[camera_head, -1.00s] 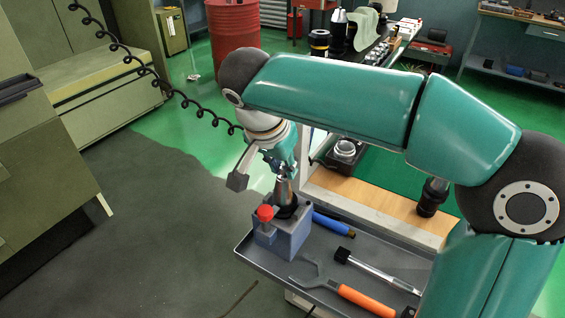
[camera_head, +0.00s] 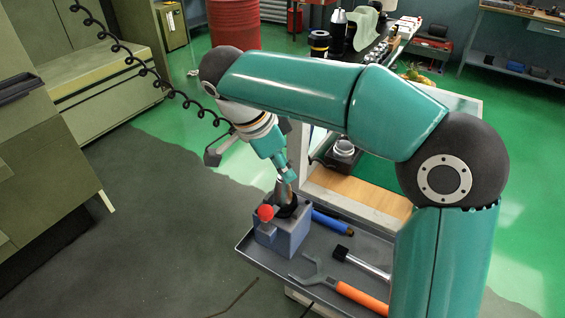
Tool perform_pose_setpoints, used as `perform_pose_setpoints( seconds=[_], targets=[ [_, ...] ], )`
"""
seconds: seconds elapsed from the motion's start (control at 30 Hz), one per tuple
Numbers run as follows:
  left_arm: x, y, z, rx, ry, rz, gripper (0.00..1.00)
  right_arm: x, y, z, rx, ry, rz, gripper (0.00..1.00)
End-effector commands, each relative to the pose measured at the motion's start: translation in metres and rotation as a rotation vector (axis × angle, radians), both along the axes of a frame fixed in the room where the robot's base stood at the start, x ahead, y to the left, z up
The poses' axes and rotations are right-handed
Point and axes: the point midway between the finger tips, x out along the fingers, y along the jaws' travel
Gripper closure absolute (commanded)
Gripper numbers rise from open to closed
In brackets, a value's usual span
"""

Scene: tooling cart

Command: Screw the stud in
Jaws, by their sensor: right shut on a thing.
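My right gripper (camera_head: 284,177) comes down, tilted, over the grey tool-holder cone (camera_head: 283,191) and is shut at its top end. The stud between the fingers is too small and covered to make out. The cone stands in a blue-grey clamping block (camera_head: 283,238) with a red knob (camera_head: 266,213) at its front left. Whether the stud sits in the cone's thread cannot be seen. My left gripper is not in view.
The block stands on a grey tray (camera_head: 262,267). Beside it lie a blue-handled tool (camera_head: 332,225), a black-and-silver tool (camera_head: 362,262) and an orange-handled wrench (camera_head: 357,297). A wooden shelf (camera_head: 365,197) is behind. A red barrel (camera_head: 233,25) stands further back.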

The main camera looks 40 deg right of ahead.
Motion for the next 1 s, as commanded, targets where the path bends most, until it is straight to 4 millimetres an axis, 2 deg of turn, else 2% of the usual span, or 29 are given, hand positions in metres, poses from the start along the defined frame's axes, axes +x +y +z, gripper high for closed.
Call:
perform_pose_setpoints(
  seconds=[0.13,0.37,0.4,0.53,0.57,0.87,1.0],
  targets=[
    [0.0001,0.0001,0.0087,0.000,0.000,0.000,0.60,-0.0001,0.0002,0.0007,0.001,0.006,-0.155,1.00],
    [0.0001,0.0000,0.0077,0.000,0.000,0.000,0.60,-0.0005,0.0005,-0.0006,0.002,0.004,-0.184,1.00],
    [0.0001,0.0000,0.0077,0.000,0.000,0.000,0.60,-0.0005,0.0006,-0.0006,0.002,0.004,-0.183,0.73],
    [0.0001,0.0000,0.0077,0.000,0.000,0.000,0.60,-0.0004,0.0005,-0.0005,0.002,0.004,-0.181,0.51],
    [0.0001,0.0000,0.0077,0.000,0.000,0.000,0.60,-0.0003,0.0005,-0.0004,0.002,0.004,-0.181,0.49],
    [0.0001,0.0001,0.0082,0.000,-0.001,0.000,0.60,0.0000,0.0006,0.0005,0.001,0.002,-0.181,0.49],
    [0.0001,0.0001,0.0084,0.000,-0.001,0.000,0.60,0.0021,0.0037,0.0080,0.002,-0.001,-0.179,0.49]
  ],
)
